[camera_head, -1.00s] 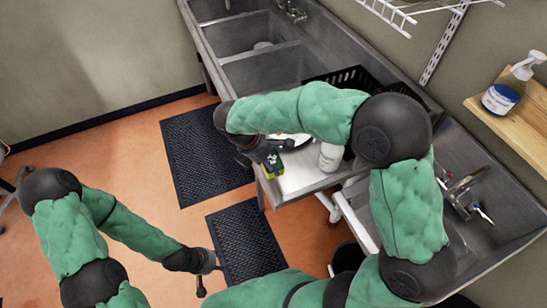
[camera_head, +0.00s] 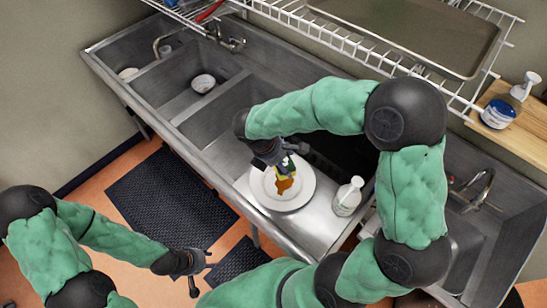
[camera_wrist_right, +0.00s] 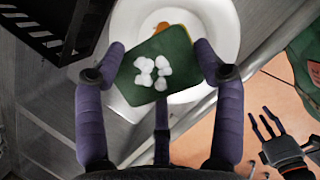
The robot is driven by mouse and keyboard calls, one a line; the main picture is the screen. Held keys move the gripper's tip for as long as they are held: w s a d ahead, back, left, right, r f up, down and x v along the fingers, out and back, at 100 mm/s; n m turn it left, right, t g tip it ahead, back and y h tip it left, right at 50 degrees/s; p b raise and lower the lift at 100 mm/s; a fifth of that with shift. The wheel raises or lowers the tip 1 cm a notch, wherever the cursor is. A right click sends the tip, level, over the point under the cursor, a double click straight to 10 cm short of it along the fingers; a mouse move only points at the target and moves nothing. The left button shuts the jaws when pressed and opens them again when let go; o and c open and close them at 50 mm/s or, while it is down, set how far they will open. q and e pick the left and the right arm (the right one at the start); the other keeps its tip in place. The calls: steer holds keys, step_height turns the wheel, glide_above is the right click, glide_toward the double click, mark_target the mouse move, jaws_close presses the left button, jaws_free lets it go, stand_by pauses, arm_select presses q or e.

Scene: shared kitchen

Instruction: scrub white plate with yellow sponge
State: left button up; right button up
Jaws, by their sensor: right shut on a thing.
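The white plate (camera_head: 305,192) lies on the steel counter beside the sink basins. An orange-brown stain (camera_head: 286,187) shows on its middle. My right gripper (camera_head: 281,163) is shut on the yellow sponge (camera_head: 289,165), over the far part of the plate. In the right wrist view the sponge's green side (camera_wrist_right: 182,50) faces the camera between the two fingers, with white foam-like blobs on it. The plate (camera_wrist_right: 225,25) shows behind it; whether they touch I cannot tell. My left gripper (camera_head: 203,264) is open and empty, low over the floor; it also shows in the right wrist view (camera_wrist_right: 270,130).
A white bottle (camera_head: 348,197) stands on the counter just right of the plate. A wire shelf (camera_head: 330,38) with a tray hangs behind. A dark rack is partly hidden behind my right arm.

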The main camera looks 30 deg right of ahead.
steer(key=shift+w+d, duration=0.1)
steer(key=shift+f+b, duration=0.75)
steer(key=shift+b, duration=0.05)
step_height(320, 180, down, 4)
steer(key=b, duration=0.4)
steer(key=shift+f, duration=0.2)
